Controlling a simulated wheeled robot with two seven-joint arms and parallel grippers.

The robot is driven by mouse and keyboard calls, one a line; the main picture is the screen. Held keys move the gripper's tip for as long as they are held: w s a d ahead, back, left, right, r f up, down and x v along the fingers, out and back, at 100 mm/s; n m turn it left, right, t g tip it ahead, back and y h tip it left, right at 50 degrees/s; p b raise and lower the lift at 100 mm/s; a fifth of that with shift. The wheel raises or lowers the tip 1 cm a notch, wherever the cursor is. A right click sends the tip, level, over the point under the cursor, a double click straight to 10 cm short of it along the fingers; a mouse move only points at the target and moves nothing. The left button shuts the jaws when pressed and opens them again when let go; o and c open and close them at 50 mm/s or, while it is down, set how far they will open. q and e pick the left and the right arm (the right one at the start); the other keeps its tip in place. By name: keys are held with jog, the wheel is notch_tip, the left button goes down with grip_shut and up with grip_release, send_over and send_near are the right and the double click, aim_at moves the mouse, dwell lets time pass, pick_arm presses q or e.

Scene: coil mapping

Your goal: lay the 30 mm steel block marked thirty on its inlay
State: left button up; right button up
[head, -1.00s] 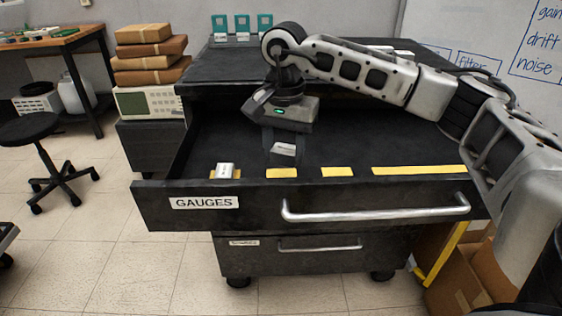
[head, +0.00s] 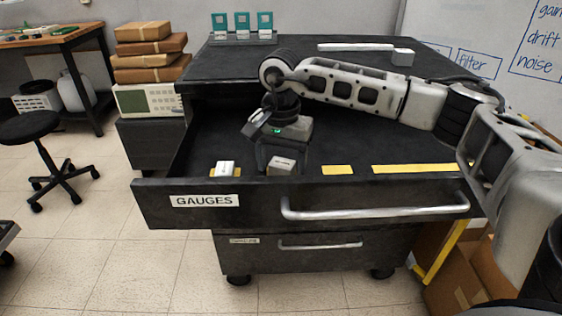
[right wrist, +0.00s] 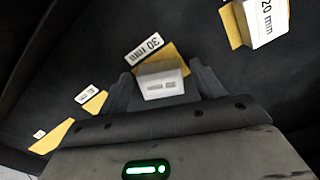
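The 30 mm steel block (head: 281,165) is at the second yellow inlay from the left in the open gauges drawer (head: 400,205). In the right wrist view the block (right wrist: 162,86) is between the fingers, with part of its yellow inlay (right wrist: 168,58) showing beside it and a "30 mm" label (right wrist: 144,47) behind. My right gripper (head: 283,155) is low over the drawer with its fingers either side of the block. The fingers look spread, with narrow gaps to the block. My left gripper is not in view.
The 20 mm block (head: 225,168) sits on the leftmost inlay. A short inlay (head: 337,170) and a long inlay (head: 420,169) to the right are bare. A long bar (head: 355,47) and a block (head: 403,57) lie on the cabinet top, near my right arm.

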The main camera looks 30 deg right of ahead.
aim_at(281, 165)
notch_tip(281, 165, up, 12)
jog(key=shift+r, duration=0.2)
dwell(0.4)
dwell(0.5)
